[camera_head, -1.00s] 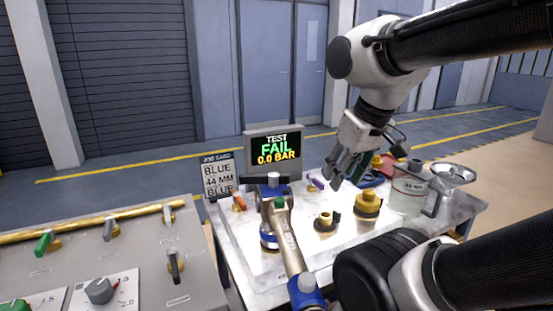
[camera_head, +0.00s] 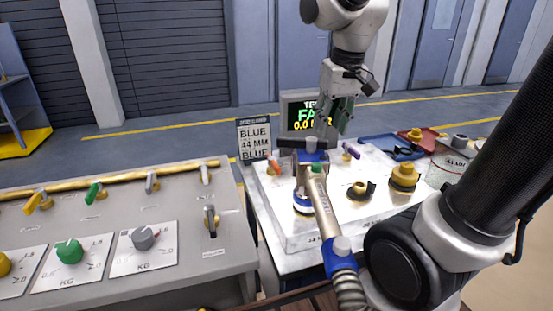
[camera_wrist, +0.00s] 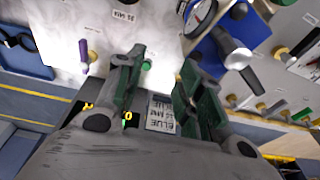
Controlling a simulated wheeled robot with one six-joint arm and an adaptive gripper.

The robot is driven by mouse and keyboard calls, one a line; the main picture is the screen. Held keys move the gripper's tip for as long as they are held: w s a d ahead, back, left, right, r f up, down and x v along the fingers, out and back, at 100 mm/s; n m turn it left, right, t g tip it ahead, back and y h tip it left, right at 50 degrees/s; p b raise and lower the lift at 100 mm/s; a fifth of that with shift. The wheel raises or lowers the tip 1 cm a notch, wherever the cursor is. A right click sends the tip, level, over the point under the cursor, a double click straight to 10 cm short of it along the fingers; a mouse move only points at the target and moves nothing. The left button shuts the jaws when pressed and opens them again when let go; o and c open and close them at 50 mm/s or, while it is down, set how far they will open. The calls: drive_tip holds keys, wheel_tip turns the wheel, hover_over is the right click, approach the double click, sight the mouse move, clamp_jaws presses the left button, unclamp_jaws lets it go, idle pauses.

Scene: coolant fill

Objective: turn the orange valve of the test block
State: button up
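The orange valve (camera_head: 273,163) stands at the back left of the white test block (camera_head: 277,222) in the head view, next to the job card. My gripper (camera_head: 335,122) hangs above the back of the block, to the right of the orange valve and apart from it. In the wrist view its green-padded fingers (camera_wrist: 157,92) are spread with nothing between them. A purple valve (camera_head: 351,150) is at the block's back right; it also shows in the wrist view (camera_wrist: 84,56). I cannot make out the orange valve in the wrist view; a finger may hide it.
A test screen (camera_head: 300,115) reading FAIL, partly covered by my gripper, and a job card (camera_head: 255,140) stand behind the block. A blue-ended hose tool (camera_head: 326,215) rises at the front. A grey valve panel (camera_head: 120,205) is left, a blue tray (camera_head: 385,146) right.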

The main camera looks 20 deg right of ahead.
drive_tip(key=g, duration=0.2)
hover_over(273, 160)
wheel_tip(273, 160, down, 8)
drive_tip(key=shift+s+d+f, duration=0.15)
drive_tip(key=shift+f, duration=0.65)
wheel_tip(273, 160, down, 7)
drive_tip(key=shift+r, duration=0.1)
clamp_jaws()
